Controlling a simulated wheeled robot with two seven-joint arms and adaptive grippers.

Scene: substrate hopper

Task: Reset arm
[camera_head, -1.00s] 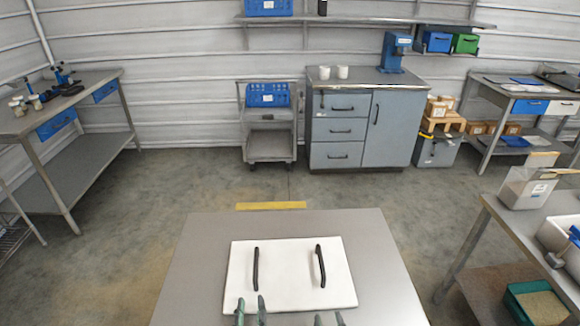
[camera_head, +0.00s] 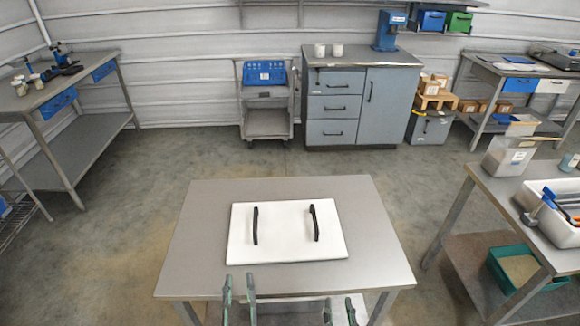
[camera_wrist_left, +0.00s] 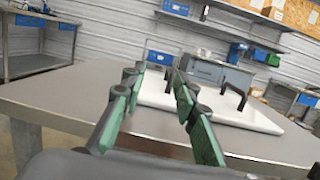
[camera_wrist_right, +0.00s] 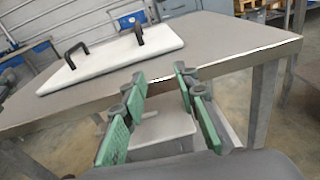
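My left gripper (camera_head: 239,290) is at the bottom of the head view, at the near edge of the grey table. Its green-padded fingers stand apart with nothing between them, as the left wrist view (camera_wrist_left: 155,92) shows. My right gripper (camera_head: 340,308) is to its right, also at the near edge. Its fingers are apart and empty in the right wrist view (camera_wrist_right: 160,88). A white lid-like panel (camera_head: 285,250) with two black handles (camera_head: 255,226) lies flat on the table, beyond both grippers and apart from them.
The grey table (camera_head: 190,250) is bare around the panel. A side table with a white bin (camera_head: 560,232) stands at the right, above a green tub (camera_head: 497,270). A workbench (camera_head: 95,135) is at the left. A cabinet (camera_head: 385,110) and a cart (camera_head: 267,125) stand at the back wall.

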